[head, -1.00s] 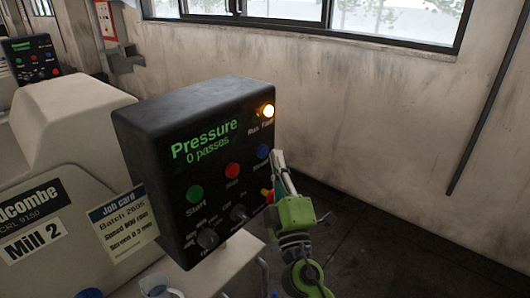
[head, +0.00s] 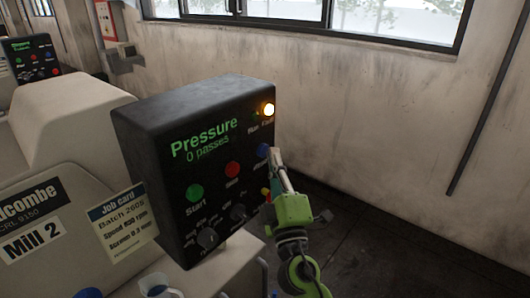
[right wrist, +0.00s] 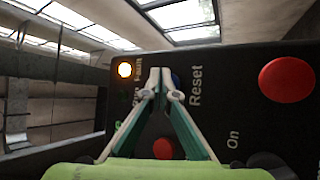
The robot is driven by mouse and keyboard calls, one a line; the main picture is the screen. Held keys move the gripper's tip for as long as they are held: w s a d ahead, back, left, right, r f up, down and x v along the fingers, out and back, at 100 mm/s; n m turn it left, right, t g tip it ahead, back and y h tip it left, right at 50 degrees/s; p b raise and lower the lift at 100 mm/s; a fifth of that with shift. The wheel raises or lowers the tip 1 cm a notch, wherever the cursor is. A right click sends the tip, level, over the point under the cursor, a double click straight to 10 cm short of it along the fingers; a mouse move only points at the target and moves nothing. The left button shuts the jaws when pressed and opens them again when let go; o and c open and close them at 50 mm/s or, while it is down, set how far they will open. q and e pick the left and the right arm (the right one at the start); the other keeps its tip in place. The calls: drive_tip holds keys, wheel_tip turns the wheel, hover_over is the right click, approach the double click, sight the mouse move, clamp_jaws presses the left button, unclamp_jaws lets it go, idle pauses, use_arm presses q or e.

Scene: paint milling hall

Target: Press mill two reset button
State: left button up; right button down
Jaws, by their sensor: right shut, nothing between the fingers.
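Mill two's black control box (head: 150,120) stands beside the mill body with its "Mill 2" label (head: 32,240). Its green screen (head: 204,140) reads "Pressure, 0 passes". The amber fault lamp (head: 268,109) is lit. The blue reset button (head: 263,149) is on the right of the panel. My right gripper (head: 274,152) is shut and empty, its tips beside the reset button. In the right wrist view the shut fingertips (right wrist: 160,73) cover most of the blue button (right wrist: 175,78); I cannot tell whether they touch it. My left gripper is not in view.
A green start button (head: 195,192) and red stop button (head: 232,169) sit left of the reset button. A large red button (right wrist: 287,80) is close by. Open floor lies to the right.

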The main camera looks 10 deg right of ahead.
drive_tip(key=shift+w+a, duration=0.3)
drive_tip(key=shift+w, duration=0.05)
idle(0.8)
drive_tip(key=shift+s+d, duration=0.1)
idle(0.3)
drive_tip(key=shift+s+d, duration=0.45)
drive_tip(key=shift+s, duration=0.15)
drive_tip(key=shift+s+d, duration=0.8)
drive_tip(key=shift+s, duration=0.2)
drive_tip(key=shift+s+d, duration=0.75)
drive_tip(key=shift+s, duration=0.25)
